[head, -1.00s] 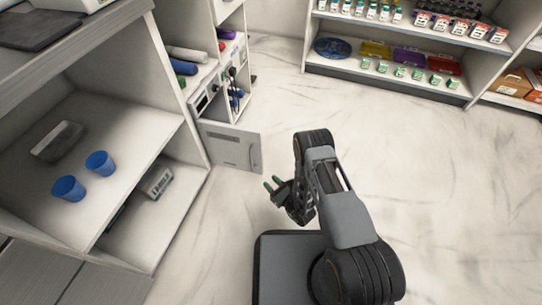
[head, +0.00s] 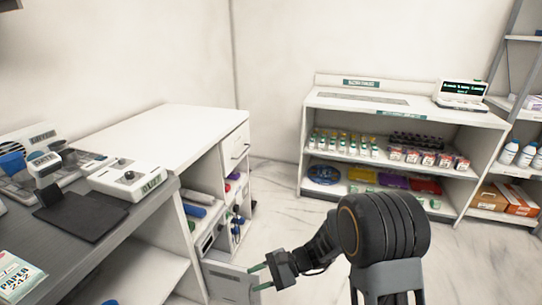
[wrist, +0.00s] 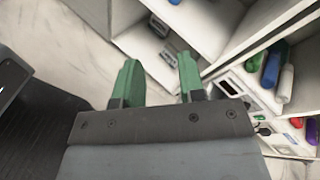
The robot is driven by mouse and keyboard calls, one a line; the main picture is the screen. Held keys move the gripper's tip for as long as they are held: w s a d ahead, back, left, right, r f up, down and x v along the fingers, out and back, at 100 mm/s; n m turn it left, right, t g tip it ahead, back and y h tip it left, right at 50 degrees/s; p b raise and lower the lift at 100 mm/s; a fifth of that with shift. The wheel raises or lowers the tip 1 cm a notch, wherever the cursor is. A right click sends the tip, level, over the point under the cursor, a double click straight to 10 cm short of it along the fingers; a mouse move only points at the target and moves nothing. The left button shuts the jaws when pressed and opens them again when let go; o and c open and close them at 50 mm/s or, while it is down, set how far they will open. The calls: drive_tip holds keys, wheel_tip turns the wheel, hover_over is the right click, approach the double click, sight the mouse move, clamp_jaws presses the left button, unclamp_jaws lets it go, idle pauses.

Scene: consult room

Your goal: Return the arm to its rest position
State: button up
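My arm (head: 388,235) is bent in front of my body, with its dark elbow joint at the lower right of the head view. My gripper (head: 258,277) points left, low in the head view, beside the open cabinet door (head: 226,283). Its two green fingers are apart with nothing between them. The wrist view shows the same gripper (wrist: 158,80) open and empty, with floor and cabinet beyond its fingers.
At the left is a counter (head: 172,140) with devices and a dark pad (head: 82,222), above open cubbies. A stocked shelf unit (head: 318,177) stands at the back. Floor (head: 275,200) between them is clear.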

drive_tip(key=s+d+r+n+t+h+p, duration=0.2)
drive_tip(key=d+r+n+h+p, duration=0.1)
drive_tip(key=r, duration=0.7)
drive_tip(key=s+d+r+n+t+h+p, duration=0.2)
drive_tip(key=s+d+r+n+h+p, duration=0.1)
drive_tip(key=d+r+h+p, duration=0.3)
drive_tip(key=s+d+r+n+t+h+p, duration=0.2)
drive_tip(key=d+r+h+p, duration=0.3)
drive_tip(key=r, duration=0.9)
drive_tip(key=d+n+t+p, duration=0.1)
drive_tip(key=d+p, duration=0.2)
drive_tip(key=d, duration=0.2)
drive_tip(key=shift+s+d+r, duration=0.2)
drive_tip(key=shift+d+r, duration=0.15)
drive_tip(key=shift+d, duration=0.05)
